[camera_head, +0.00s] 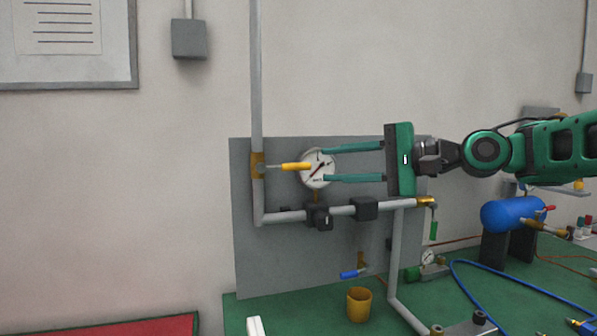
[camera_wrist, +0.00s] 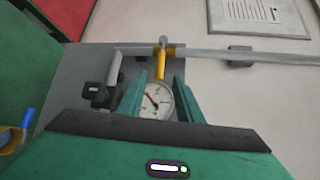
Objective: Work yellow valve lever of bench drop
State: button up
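The yellow valve lever (camera_head: 297,166) sticks out to the right, level, from a brass valve (camera_head: 258,166) on the vertical grey pipe. In the wrist view the lever (camera_wrist: 161,66) lies ahead of my fingertips, roughly between their lines. My gripper (camera_head: 325,164) points left at the panel, its two green fingers apart with nothing between them. In the wrist view my gripper (camera_wrist: 160,82) is also open. In the head view its fingertips overlap the edges of the round white gauge (camera_head: 317,169), near the lever's free end. I cannot tell whether they touch anything.
A grey back panel (camera_head: 300,262) carries the piping. Below are a horizontal pipe with black fittings (camera_head: 364,208), a green lever (camera_head: 434,226), a blue-handled tap (camera_head: 354,273) and a yellow cup (camera_head: 359,304). A blue tank (camera_head: 508,214) stands on the green bench at right.

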aim_at(304, 167)
jog(key=x, duration=0.9)
jog(key=shift+w+a, duration=0.15)
jog(key=shift+a, duration=0.05)
jog(key=shift+c, duration=0.6)
